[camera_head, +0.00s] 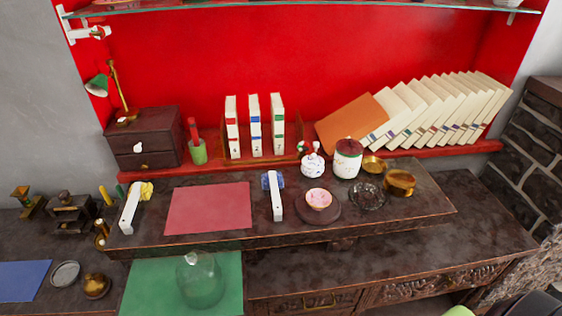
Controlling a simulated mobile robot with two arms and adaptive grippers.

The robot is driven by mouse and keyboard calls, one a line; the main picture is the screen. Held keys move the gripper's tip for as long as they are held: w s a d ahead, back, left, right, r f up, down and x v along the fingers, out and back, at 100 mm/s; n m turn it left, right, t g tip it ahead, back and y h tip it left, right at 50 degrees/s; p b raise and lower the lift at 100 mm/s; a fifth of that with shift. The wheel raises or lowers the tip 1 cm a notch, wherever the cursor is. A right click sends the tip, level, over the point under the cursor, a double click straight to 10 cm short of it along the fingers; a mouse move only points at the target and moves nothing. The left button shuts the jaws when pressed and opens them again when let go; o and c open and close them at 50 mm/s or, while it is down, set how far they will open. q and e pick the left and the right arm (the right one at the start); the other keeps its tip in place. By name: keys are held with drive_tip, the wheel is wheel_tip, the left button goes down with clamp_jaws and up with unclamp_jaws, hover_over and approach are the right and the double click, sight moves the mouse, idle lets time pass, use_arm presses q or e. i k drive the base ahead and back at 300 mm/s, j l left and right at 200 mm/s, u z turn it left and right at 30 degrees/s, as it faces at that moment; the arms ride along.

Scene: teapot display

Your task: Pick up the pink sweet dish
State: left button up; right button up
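The pink sweet dish (319,199) is a small round pink bowl with a pale rim. It sits upright on a dark round coaster (305,216), right of the middle of the raised dark shelf board (400,218). Its top is uncovered and nothing touches it from above. No fingers of my left or right gripper show in the head view.
A white-handled item (276,199) stands left of the dish. A glass dish (366,195) is close on the right, with brass bowls (400,183) beyond. A white pot (313,166) and red-lidded jar (347,159) stand behind. A glass dome (200,280) is lower left.

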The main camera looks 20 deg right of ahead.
sight(318, 199)
drive_tip(key=l, duration=0.65)
drive_tip(key=k+l, duration=0.15)
drive_tip(key=l, duration=1.1)
drive_tip(key=k+u, duration=0.05)
